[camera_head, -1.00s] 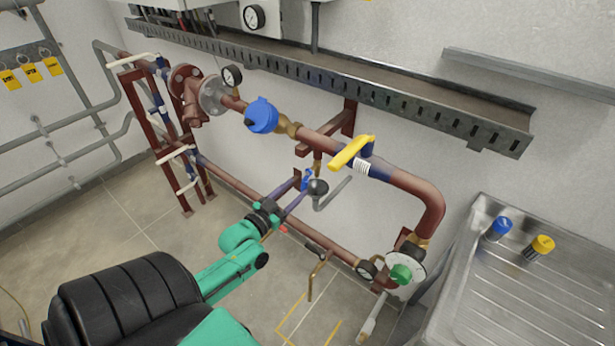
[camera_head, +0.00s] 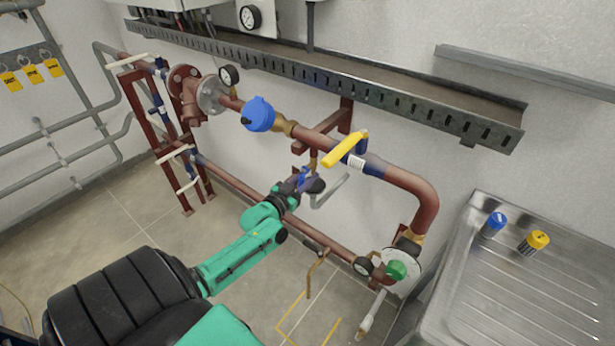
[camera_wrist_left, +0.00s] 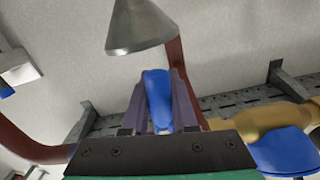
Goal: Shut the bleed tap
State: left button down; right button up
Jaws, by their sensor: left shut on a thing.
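The bleed tap's small blue handle (camera_head: 305,174) is below the main red-brown pipe, under the yellow lever. My left gripper (camera_head: 298,182) is at the tap, its fingers largely hiding it in the head view. In the left wrist view the blue handle (camera_wrist_left: 158,98) stands between the two purple-grey fingers (camera_wrist_left: 158,103), which are shut on it. The tap's body and outlet are mostly hidden. My right gripper is not in view.
A grey cone-shaped funnel (camera_wrist_left: 140,28) is close by the fingers; its drain pipe (camera_head: 331,194) shows beside the tap. The yellow lever (camera_head: 345,149) is just above right. A steel sink (camera_head: 490,290) stands right.

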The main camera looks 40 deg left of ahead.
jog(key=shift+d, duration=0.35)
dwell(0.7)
pick_arm(q)
jog(key=shift+a, duration=0.1)
dwell(0.4)
jog(key=m, duration=0.1)
jog(key=a+m, duration=0.1)
jog(key=m, duration=0.1)
jog(key=shift+a+r, duration=0.15)
jog(key=shift+a+r+m+b, duration=0.1)
jog(key=shift+a+r+m, duration=0.45)
jog(key=shift+m, duration=1.4)
jog(key=shift+a+r+m+b, duration=0.1)
jog(key=shift+a+r+m, duration=0.4)
jog(key=shift+m, duration=1.5)
jog(key=shift+a+r+m+b, duration=0.1)
jog(key=shift+a+r+m, duration=0.15)
jog(key=shift+r+m, duration=1.15)
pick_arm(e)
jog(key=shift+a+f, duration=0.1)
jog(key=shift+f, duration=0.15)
pick_arm(q)
jog(key=shift+f+m, duration=0.5)
jog(key=shift+m, duration=0.05)
jog(key=c, duration=0.7)
grip_release()
